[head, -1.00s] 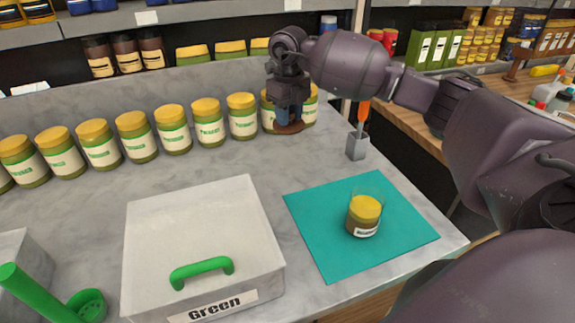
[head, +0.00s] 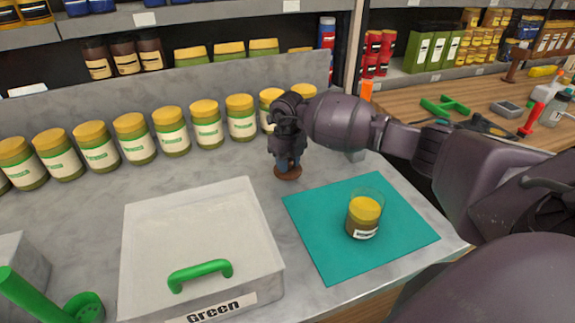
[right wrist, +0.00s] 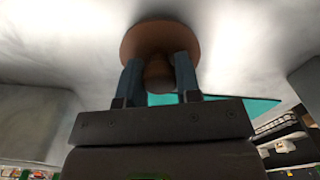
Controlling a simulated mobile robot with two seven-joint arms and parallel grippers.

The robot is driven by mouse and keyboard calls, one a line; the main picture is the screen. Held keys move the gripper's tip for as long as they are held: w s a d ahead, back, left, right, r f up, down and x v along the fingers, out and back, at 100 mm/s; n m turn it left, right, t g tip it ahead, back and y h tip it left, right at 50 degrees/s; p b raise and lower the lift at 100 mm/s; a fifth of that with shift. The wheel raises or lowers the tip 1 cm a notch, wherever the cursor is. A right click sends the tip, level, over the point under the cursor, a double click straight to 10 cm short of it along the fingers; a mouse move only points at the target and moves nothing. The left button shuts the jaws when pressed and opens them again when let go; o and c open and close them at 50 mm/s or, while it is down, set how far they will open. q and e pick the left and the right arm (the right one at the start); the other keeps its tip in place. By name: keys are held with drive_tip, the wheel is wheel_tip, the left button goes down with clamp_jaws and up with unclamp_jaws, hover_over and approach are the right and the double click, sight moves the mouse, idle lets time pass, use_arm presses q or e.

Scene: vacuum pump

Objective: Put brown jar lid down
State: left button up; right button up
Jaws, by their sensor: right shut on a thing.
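The brown jar lid (head: 288,173) is a round disc with a knob. My right gripper (head: 289,160) points down and is shut on its knob. In the right wrist view the lid (right wrist: 160,38) shows with its knob between the two blue-grey fingers (right wrist: 159,75). In the head view the lid is at or just above the grey counter, behind the teal mat; I cannot tell whether it touches. An open glass jar (head: 365,215) with yellow and green-brown contents and a white label stands on the teal mat (head: 320,235). My left gripper is not in view.
A grey box labelled Green with a green handle (head: 200,270) stands left of the mat. A row of yellow-lidded jars (head: 172,130) lines the counter's back. A green scoop (head: 60,300) is at the lower left. Bare counter lies around the lid.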

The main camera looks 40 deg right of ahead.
drive_tip(key=shift+f, duration=0.6)
drive_tip(key=shift+f, duration=0.2)
drive_tip(key=o, duration=0.9)
drive_tip(key=shift+r, duration=0.1)
drive_tip(key=shift+r, duration=0.45)
wheel_tip(320, 180, up, 11)
drive_tip(key=shift+r, duration=0.2)
